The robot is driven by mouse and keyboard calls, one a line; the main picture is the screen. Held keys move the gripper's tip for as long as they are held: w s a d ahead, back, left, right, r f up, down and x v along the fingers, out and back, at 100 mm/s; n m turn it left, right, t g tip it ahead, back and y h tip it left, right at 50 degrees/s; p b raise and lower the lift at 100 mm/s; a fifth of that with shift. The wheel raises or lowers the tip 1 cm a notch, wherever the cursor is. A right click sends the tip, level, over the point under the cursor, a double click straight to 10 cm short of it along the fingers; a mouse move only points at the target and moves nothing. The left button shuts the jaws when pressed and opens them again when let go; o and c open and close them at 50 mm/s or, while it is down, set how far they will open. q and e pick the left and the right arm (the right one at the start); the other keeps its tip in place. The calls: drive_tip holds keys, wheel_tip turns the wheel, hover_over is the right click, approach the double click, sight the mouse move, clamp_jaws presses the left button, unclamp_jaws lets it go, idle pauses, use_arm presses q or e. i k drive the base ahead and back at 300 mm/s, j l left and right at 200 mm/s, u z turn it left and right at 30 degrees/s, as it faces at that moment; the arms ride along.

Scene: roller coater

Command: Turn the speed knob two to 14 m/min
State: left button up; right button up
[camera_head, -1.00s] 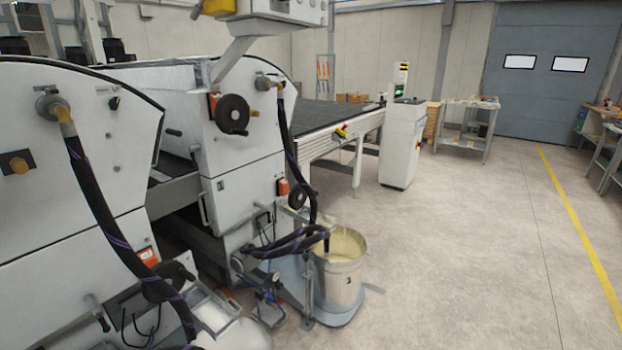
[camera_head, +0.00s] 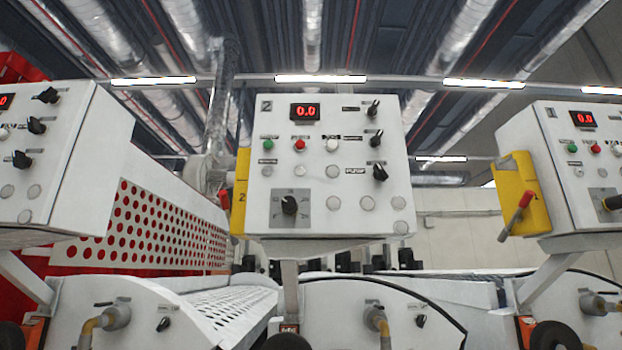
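The control box marked 2 (camera_head: 330,215) hangs in the middle of the head view. Its red display (camera_head: 305,111) reads 0.0. A large black knob (camera_head: 289,205) sits on a grey square plate at the box's lower left. Three smaller black knobs run down the right side: a top one (camera_head: 373,108), a middle one (camera_head: 376,138) and a lower one (camera_head: 380,172). Their labels are too small to read, so I cannot tell which is the speed knob. Neither of my grippers is in view.
Box 1 (camera_head: 573,210) stands at the right, with a yellow bracket and red-handled lever (camera_head: 517,212). Another box (camera_head: 45,205) stands at the left. White machine housings with hose fittings (camera_head: 376,318) lie below.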

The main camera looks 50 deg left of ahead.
sight(290, 205)
drive_tip(key=u, duration=1.35)
